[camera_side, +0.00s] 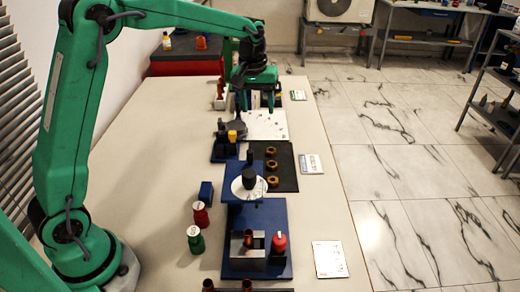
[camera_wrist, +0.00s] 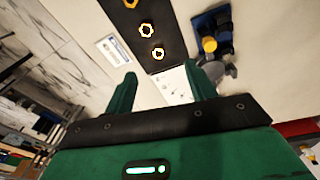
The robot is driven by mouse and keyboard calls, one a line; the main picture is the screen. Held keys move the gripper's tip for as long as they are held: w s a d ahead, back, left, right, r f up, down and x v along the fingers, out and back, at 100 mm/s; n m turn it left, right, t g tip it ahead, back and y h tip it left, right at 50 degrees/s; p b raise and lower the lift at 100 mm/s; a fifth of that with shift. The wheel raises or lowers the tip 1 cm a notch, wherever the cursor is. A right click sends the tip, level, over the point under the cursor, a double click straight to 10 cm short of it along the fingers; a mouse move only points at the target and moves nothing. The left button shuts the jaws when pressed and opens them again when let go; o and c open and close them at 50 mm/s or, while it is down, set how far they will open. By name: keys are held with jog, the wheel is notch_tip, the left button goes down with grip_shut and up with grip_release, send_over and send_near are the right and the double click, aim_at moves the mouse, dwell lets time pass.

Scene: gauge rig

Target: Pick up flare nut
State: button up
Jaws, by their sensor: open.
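Several brass hex nuts, the flare nuts, lie in a row on a black mat (camera_side: 287,178). In the side view the nearest-to-gripper nut is at the far end (camera_side: 271,152), with a middle nut (camera_side: 271,166) and a near nut (camera_side: 272,182). The wrist view shows the end nut (camera_wrist: 158,53), the middle nut (camera_wrist: 146,31) and a third nut (camera_wrist: 130,3) cut by the top edge. My gripper (camera_side: 261,102) is open and empty, above the white sheet beyond the mat. Its fingers also show in the wrist view (camera_wrist: 161,72), short of the end nut.
The white sheet (camera_side: 266,124) holds small parts. A blue tray (camera_side: 223,150) with black and yellow pieces stands left of the mat. A blue rig (camera_side: 284,215) with a white disc stands at the near end. Red (camera_side: 202,214) and green (camera_side: 195,239) bottles stand left of it.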

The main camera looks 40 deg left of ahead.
jog(key=shift+w+a+f+n+g, duration=0.35)
jog(key=shift+w+f, duration=0.9)
jog(key=shift+f, duration=1.05)
jog(key=shift+w+a+f+n+g, duration=0.15)
jog(key=shift+w+f+n, duration=0.3)
jog(key=shift+w+f, duration=1.35)
jog(key=shift+w+a+f+n+g, duration=0.35)
jog(key=shift+w+f, duration=0.3)
jog(key=shift+f, duration=2.2)
jog(key=shift+d+f, duration=0.1)
jog(key=shift+d, duration=0.05)
jog(key=shift+d+f, duration=0.1)
jog(key=shift+f, duration=2.45)
jog(key=c, duration=1)
